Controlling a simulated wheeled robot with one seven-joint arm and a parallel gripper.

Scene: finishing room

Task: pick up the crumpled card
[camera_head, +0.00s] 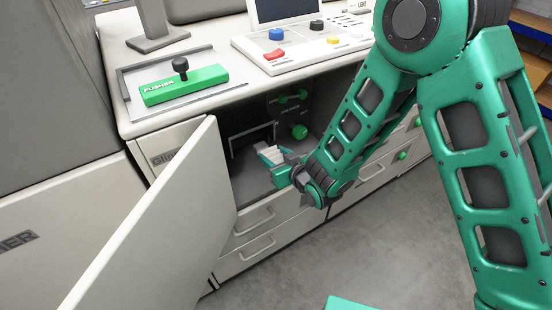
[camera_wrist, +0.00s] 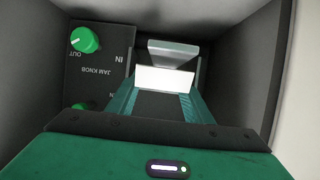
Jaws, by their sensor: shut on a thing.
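My gripper (camera_head: 272,160) reaches into the open compartment of the white machine. It is shut on the crumpled card (camera_head: 270,153), which shows as a small white pleated piece at the fingertips. In the wrist view the card (camera_wrist: 165,79) is a bright white face between the tips of my gripper (camera_wrist: 160,97). Its far side is hidden. A grey plate (camera_wrist: 172,50) stands just beyond the card; I cannot tell whether the two touch.
The open door (camera_head: 165,235) stands to the left of my gripper. Inside, a dark panel holds a green jam knob (camera_wrist: 85,40). Drawers (camera_head: 250,238) lie below. A green pusher (camera_head: 184,85) and a control panel (camera_head: 300,42) sit on top. Grey floor is clear in front.

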